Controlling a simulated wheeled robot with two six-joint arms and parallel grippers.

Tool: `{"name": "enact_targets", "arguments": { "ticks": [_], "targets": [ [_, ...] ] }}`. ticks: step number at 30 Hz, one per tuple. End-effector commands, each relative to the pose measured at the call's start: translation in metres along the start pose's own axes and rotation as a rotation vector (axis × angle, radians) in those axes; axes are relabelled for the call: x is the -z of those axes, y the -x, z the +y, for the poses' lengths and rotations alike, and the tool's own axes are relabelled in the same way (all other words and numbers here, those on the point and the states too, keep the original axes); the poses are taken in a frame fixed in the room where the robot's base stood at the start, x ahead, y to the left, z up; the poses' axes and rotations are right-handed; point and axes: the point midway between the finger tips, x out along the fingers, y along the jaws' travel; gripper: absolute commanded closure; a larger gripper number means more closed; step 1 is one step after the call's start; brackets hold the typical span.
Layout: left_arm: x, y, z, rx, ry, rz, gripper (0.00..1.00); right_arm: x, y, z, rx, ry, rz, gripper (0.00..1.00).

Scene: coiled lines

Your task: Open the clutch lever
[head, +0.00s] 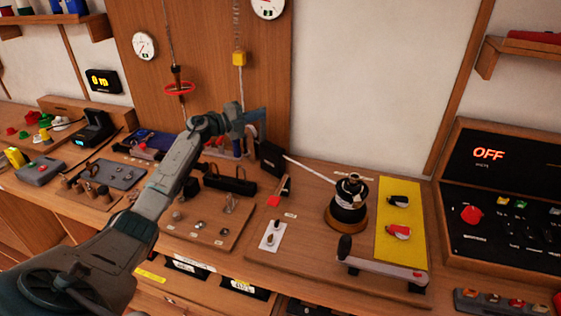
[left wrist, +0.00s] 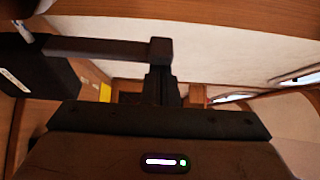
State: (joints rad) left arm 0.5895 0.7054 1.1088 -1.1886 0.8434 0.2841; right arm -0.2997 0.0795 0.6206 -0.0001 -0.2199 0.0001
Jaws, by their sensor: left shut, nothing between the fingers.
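A dark winch-like drum (head: 347,205) stands on a wooden board on the bench, right of centre in the head view. A pale thin rod or line runs from it up to the left. A small lever with a red end (head: 274,200) lies left of the drum, and a grey bar with a black knob (head: 345,243) lies in front of it. No readable label shows which is the clutch lever. My left gripper (head: 262,114) is shut and empty, raised before the wooden back panel, apart from these levers. Its dark fingers show in the left wrist view (left wrist: 160,75).
A dark control panel reading OFF (head: 488,155) stands far right. A yellow block (head: 239,59) and a red ring (head: 179,88) hang by the back panel near my left arm. Small fittings crowd the left bench.

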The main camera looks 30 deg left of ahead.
Motion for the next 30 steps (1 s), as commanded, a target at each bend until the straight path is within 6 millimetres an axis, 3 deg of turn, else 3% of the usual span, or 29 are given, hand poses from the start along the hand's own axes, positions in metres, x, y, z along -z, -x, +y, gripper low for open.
{"name": "enact_targets", "arguments": {
  "ticks": [12, 30],
  "targets": [
    [-0.028, 0.010, 0.002, 0.086, 0.244, -0.001, 1.00, -0.002, -0.012, -0.003, 0.002, -0.001, -0.001, 0.64],
    [-0.036, 0.013, 0.003, 0.107, 0.307, -0.002, 1.00, -0.003, -0.014, 0.001, -0.002, 0.001, -0.002, 0.64]
  ]
}}
